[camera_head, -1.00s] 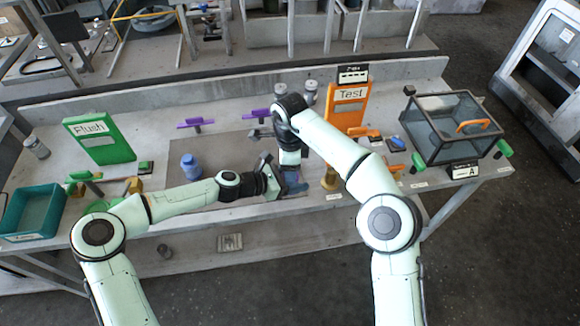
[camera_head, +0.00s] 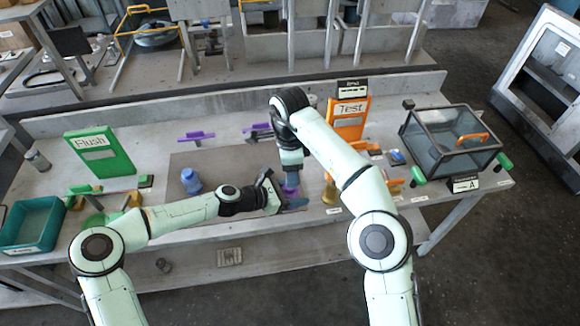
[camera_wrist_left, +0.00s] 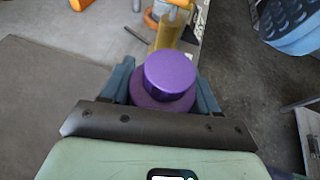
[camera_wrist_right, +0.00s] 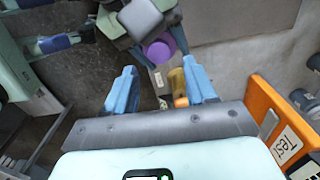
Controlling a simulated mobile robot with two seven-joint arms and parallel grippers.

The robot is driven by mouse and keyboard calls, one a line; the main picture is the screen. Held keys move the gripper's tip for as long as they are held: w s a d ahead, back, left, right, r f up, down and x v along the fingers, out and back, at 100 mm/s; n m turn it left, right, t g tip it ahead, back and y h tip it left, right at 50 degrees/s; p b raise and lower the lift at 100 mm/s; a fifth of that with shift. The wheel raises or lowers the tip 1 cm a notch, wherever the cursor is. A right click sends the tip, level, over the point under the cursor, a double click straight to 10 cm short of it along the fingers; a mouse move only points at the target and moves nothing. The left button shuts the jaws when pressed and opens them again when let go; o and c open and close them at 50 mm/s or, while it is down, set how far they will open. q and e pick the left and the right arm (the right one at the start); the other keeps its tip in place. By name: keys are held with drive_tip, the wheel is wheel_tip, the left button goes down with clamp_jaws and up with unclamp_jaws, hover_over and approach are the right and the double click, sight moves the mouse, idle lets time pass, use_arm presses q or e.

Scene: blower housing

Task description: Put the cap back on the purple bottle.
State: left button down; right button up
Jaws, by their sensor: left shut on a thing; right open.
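My left gripper (camera_head: 282,199) is shut on a purple bottle (camera_head: 291,184), held over the front middle of the table. In the left wrist view the bottle (camera_wrist_left: 171,76) shows a smooth, flat-topped cylinder on a wider round shoulder, between the fingers. I cannot tell whether that top part is the cap. My right gripper (camera_head: 291,172) hangs just above and beside the bottle. In the right wrist view its fingers (camera_wrist_right: 160,90) are open with nothing gripped, and the purple bottle (camera_wrist_right: 158,48) shows beyond them. A blue-violet bottle (camera_head: 190,180) stands on the mat to the left.
A green Flush sign (camera_head: 100,153), teal bin (camera_head: 32,222) and purple-handled pieces (camera_head: 197,137) are left and behind. An orange Test sign (camera_head: 349,115), brass-coloured piece (camera_head: 330,190) and glass box (camera_head: 450,140) stand right. The grey mat (camera_head: 225,160) has bare room.

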sight(290, 195)
wheel_tip(290, 195, up, 3)
drive_tip(key=n, duration=0.5)
drive_tip(key=shift+s+f, duration=0.1)
drive_tip(key=shift+f, duration=0.1)
drive_tip(key=shift+f, duration=4)
clamp_jaws()
drive_tip(key=m, duration=0.6)
